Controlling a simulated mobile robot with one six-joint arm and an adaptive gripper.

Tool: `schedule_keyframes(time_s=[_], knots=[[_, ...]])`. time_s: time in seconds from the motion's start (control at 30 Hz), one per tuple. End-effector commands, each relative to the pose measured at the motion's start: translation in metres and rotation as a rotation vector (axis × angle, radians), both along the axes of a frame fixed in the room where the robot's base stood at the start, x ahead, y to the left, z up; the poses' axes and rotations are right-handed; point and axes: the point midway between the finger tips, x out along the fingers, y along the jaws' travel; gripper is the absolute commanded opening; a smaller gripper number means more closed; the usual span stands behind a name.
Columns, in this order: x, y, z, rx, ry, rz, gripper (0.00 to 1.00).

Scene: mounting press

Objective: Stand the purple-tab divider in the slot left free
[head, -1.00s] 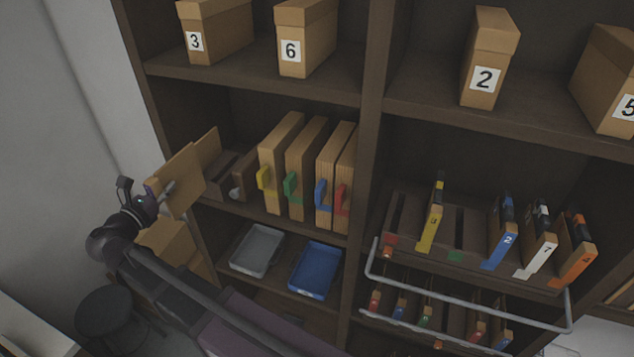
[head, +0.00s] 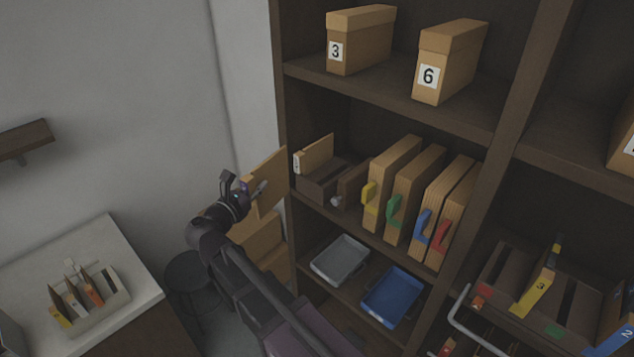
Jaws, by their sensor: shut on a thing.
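My gripper (head: 256,193) is shut on a flat wooden divider (head: 270,176) and holds it upright in the air, left of the shelf unit's front. A small purple tab (head: 244,186) shows at the divider's left edge by the fingers. A dark slotted holder (head: 318,192) sits on the middle shelf, right of the held divider; a white-edged divider (head: 316,155) stands at its back left. On the left white table, a small light rack (head: 112,303) holds several dividers with yellow, white and orange tabs. I cannot tell which of its slots are empty.
A grey tray (head: 339,260) and a blue tray (head: 393,296) lie below. A round stool (head: 190,275) stands beside the white table (head: 70,245). A wall shelf (head: 22,142) juts out left.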

Motion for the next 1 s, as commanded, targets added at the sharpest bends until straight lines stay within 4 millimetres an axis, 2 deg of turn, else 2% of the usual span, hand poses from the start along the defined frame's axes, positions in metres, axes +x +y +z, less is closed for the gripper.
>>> schedule_keyframes(time_s=[0.03, 0.2, 0.4, 0.57, 1.0], knots=[[-0.014, 0.007, 0.003, 0.000, 0.000, 0.051, 0.00], [-0.047, 0.039, 0.007, 0.000, -0.001, 0.217, 0.00], [-0.074, 0.063, 0.009, 0.000, -0.001, 0.349, 0.00], [-0.080, 0.070, 0.009, 0.000, -0.001, 0.382, 0.00], [-0.080, 0.071, 0.009, 0.000, -0.001, 0.381, 0.00]])
